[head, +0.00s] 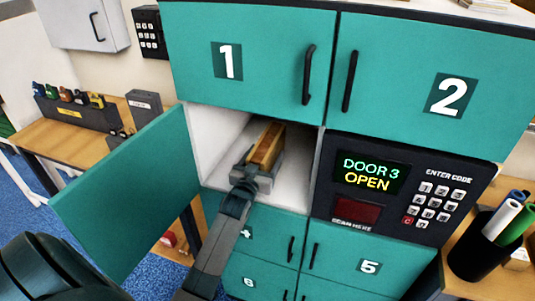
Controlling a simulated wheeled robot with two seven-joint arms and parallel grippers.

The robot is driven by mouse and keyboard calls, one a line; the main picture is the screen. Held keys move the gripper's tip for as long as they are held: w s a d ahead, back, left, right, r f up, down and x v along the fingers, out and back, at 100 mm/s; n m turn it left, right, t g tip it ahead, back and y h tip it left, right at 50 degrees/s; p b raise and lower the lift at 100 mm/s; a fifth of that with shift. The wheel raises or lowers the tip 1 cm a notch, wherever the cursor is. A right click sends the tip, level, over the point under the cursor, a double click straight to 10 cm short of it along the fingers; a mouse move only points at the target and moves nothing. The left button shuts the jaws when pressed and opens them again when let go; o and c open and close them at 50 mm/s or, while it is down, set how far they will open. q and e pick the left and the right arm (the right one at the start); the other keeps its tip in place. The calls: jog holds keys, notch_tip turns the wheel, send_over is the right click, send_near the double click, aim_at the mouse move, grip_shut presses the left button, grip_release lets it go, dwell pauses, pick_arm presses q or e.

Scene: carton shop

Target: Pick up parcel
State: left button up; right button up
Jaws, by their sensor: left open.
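The parcel (267,143) is a narrow brown box inside the open compartment (212,135) of the teal locker. My left gripper (262,163) reaches into this compartment at the parcel's near end. It is open, with the parcel in line with its jaws. I cannot tell whether the fingers touch the parcel. The parcel's lower part is hidden by the gripper. My right gripper is not in view.
The compartment's teal door (125,195) stands open to the left. A panel screen (368,174) reads "DOOR 3 OPEN". Doors 1 (265,60) and 2 (410,95) above are shut. A black pen cup (475,250) stands at the right. A wooden bench (70,143) is at the left.

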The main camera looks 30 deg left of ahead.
aim_at(266, 144)
pick_arm(q)
jog(key=c, duration=1.4)
jog(key=shift+c, duration=0.8)
jog(key=shift+r, duration=0.15)
jog(key=shift+w+r+b, duration=0.1)
jog(key=shift+r+b, duration=0.35)
jog(key=shift+r, duration=0.35)
notch_tip(266, 144, up, 2)
jog(key=shift+d+r+b, duration=0.1)
jog(key=shift+r+b, duration=0.1)
jog(key=shift+b, duration=0.25)
jog(key=s+d+r+b, duration=0.2)
jog(key=s+d+r, duration=0.4)
jog(key=s+d, duration=0.1)
jog(key=shift+s+d+r, duration=0.3)
jog(key=shift+d+r, duration=0.1)
jog(key=shift+d, duration=0.5)
